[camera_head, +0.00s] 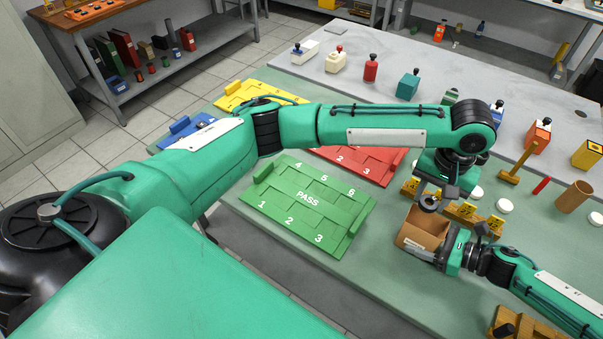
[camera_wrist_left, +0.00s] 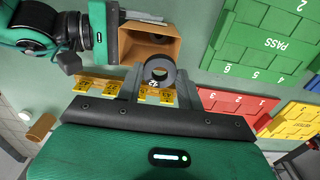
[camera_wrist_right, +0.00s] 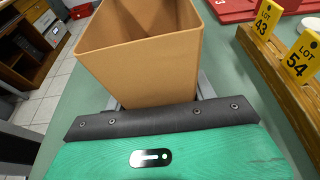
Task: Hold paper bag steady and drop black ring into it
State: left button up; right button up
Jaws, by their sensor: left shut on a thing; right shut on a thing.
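The paper bag (camera_head: 424,229) is a brown open-topped box on the green mat at the right. My right gripper (camera_head: 438,254) is shut on its near wall; the bag fills the upper part of the right wrist view (camera_wrist_right: 150,62), and its visible inside looks empty. My left gripper (camera_head: 432,197) is shut on the black ring (camera_head: 429,203) and holds it above the bag's far side. In the left wrist view the ring (camera_wrist_left: 159,72) sits between the fingertips, beside the bag's opening (camera_wrist_left: 150,42). The ring is apart from the bag.
A wooden rack with yellow number tags (camera_head: 466,211) stands just behind the bag. A green PASS board (camera_head: 308,205) lies to the left. A wooden cup (camera_head: 573,197), a mallet (camera_head: 521,163) and white discs (camera_head: 504,206) lie to the right.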

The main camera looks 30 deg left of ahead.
pick_arm(q)
jog(key=shift+f, duration=2.25)
jog(key=o, duration=1)
notch_tip(320, 180, up, 12)
